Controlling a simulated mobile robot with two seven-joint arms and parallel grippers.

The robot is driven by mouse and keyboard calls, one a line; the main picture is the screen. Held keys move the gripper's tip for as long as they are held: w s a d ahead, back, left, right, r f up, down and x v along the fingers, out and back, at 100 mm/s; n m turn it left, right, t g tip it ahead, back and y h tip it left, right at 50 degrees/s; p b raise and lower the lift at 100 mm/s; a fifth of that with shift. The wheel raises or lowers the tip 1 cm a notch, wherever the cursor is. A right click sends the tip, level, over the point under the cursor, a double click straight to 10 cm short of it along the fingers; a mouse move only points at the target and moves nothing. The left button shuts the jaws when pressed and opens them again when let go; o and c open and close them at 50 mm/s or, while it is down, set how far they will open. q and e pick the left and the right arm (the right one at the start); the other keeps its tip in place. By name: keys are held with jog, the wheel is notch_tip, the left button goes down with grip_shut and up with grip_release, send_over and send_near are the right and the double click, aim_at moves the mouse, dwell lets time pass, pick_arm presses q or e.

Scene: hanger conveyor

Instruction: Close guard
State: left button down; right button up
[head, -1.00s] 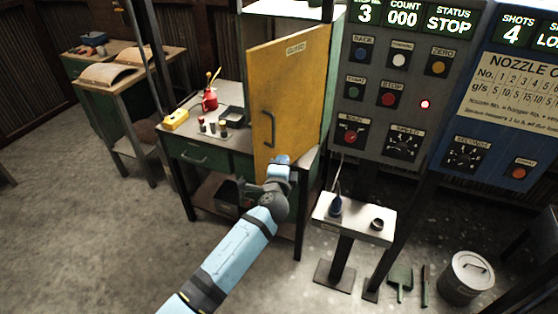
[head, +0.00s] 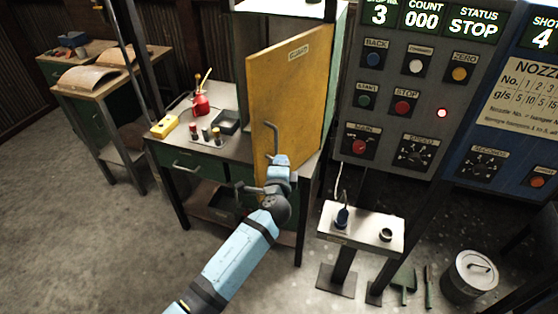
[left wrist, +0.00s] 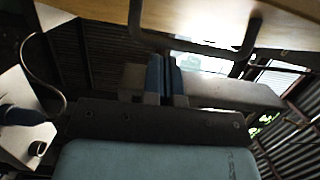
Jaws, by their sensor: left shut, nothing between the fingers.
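The guard (head: 290,90) is a yellow door with a label near its top. It stands ajar at the front of the machine, its free edge toward the left. Its handle (head: 273,139) is a dark vertical bar near the free edge. In the left wrist view the handle (left wrist: 190,43) crosses the top, below the pale door face (left wrist: 220,14). My left gripper (head: 281,160) is in front of the door's lower part, just below and right of the handle. Its blue fingertips (left wrist: 165,79) are shut and empty; whether they touch the door is unclear. My right gripper is out of view.
A bench (head: 205,158) with a red oil can (head: 201,103) and small jars stands left of the door. A grey control panel (head: 385,125) is to the right. A small stand (head: 365,228) is below it. Open floor (head: 110,240) lies at left.

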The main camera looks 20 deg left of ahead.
pick_arm(q)
jog(key=shift+w+a, duration=0.1)
jog(key=shift+a, duration=0.15)
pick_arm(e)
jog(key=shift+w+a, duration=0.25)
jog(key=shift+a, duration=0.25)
